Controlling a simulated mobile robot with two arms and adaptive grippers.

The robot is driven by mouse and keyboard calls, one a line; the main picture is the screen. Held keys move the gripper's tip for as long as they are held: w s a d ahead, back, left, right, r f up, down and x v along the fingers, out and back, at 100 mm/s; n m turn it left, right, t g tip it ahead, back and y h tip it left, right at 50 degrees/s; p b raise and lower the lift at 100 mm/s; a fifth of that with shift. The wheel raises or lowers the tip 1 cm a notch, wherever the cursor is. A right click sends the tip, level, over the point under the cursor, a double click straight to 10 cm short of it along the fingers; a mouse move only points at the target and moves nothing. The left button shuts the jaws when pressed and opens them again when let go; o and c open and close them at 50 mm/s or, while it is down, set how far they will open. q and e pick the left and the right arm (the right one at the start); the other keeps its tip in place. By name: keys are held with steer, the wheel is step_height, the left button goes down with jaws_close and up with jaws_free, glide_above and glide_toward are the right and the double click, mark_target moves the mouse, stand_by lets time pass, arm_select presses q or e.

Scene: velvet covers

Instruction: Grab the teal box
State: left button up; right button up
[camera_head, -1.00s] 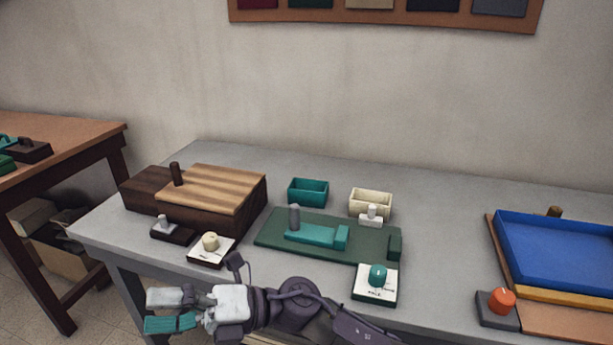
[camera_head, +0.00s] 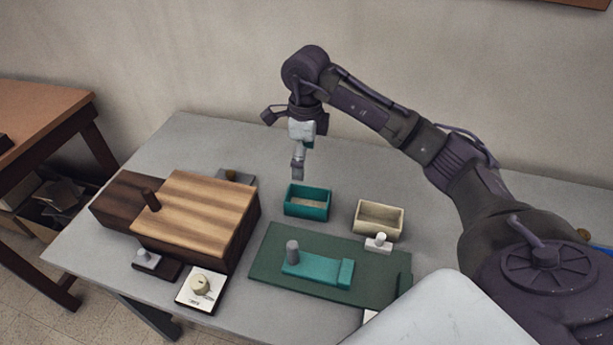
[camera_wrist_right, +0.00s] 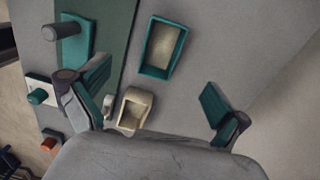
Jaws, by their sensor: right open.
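The teal box (camera_head: 307,203) is a small open-topped box on the grey table, behind the green board. It also shows in the right wrist view (camera_wrist_right: 163,47), upper middle, with a beige inside floor. My right gripper (camera_head: 297,174) hangs pointing down just above and behind the teal box in the head view. In the right wrist view its two teal-padded fingers (camera_wrist_right: 155,95) are spread wide, with nothing between them touching; the box lies beyond the fingertips. My left gripper is not in view.
A cream box (camera_head: 379,219) stands right of the teal box, with a small white-knobbed block before it. A green board (camera_head: 270,262) bears a teal block and grey peg. A wooden striped-lid case (camera_head: 205,213) stands left. Free table lies behind the teal box.

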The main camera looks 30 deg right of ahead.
steer(key=d, duration=0.1)
glide_toward(307, 195)
steer(key=s+a, duration=0.2)
steer(key=shift+s+d+f+p, duration=0.15)
steer(key=shift+f+p, duration=0.35)
steer(key=shift+f, duration=1.2)
steer(key=shift+s+a+f+p, duration=0.1)
steer(key=shift+f+p, duration=0.4)
steer(key=shift+f, duration=1.25)
steer(key=c, duration=1.3)
steer(key=shift+o, duration=0.2)
steer(key=shift+r, duration=0.15)
